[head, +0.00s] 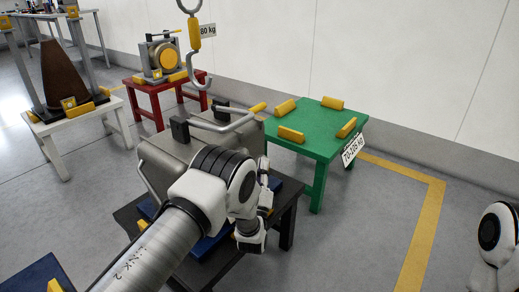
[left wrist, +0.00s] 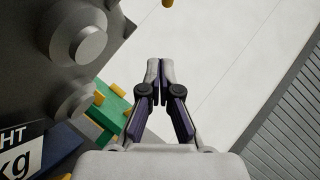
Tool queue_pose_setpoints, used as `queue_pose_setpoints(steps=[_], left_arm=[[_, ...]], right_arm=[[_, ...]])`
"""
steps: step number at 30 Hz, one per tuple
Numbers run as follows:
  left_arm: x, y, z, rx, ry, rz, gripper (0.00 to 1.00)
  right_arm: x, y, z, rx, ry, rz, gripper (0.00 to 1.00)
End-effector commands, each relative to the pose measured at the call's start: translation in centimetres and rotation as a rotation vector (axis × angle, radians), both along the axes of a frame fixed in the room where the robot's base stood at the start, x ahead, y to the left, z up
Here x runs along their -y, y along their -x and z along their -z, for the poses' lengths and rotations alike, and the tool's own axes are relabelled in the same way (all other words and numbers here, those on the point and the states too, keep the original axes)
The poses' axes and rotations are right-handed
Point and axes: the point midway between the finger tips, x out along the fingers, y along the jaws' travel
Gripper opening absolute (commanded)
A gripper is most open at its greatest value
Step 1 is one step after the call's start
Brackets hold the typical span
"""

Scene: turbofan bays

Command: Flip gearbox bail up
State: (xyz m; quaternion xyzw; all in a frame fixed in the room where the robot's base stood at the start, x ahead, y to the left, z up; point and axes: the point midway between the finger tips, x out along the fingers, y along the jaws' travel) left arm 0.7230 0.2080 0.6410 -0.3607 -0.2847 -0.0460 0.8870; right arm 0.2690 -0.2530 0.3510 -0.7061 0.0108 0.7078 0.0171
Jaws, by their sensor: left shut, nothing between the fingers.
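The gearbox (head: 165,152) is a grey box on a dark stand in the middle of the head view, partly hidden by my left arm. A silver bar with a yellow grip (head: 258,107), which looks like the bail, lies across its top. My left gripper (head: 264,168) is beside the gearbox's right side, partly hidden by my own wrist. In the left wrist view my left gripper (left wrist: 160,72) is shut and empty. The gearbox side (left wrist: 45,60), with round bosses, is left of the fingers and apart from them. A yellow tip (left wrist: 167,3) shows at the top edge. My right gripper is out of view.
A hook (head: 195,55) hangs above and behind the gearbox. A green table (head: 310,130) with yellow blocks stands behind right; a red table (head: 150,92) and a white table (head: 70,122) stand at back left.

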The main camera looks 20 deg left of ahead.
Motion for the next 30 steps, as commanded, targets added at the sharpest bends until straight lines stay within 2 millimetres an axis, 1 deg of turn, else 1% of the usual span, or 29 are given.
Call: queue_pose_setpoints(steps=[1, 6, 13, 17, 20, 30], left_arm=[[0.2, 0.0, 0.4, 0.029, -0.028, -0.019, 0.0], [0.3, 0.0, -0.5, 0.057, -0.062, -0.047, 0.0], [0.3, -0.1, -0.5, 0.052, -0.06, -0.045, 0.0], [0.1, -0.8, -0.9, 0.054, -0.06, -0.046, 0.0], [-0.1, -2.1, -1.8, 0.055, -0.059, -0.046, 0.0], [-1.0, -8.0, -6.0, 0.055, -0.058, -0.045, 0.0]], right_arm=[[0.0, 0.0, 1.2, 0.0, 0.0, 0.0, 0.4], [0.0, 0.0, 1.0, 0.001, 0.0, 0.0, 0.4], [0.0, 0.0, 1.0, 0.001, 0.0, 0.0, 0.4], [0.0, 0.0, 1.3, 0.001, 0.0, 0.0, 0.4], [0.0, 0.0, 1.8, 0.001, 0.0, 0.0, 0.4], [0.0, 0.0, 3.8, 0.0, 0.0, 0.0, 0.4]])
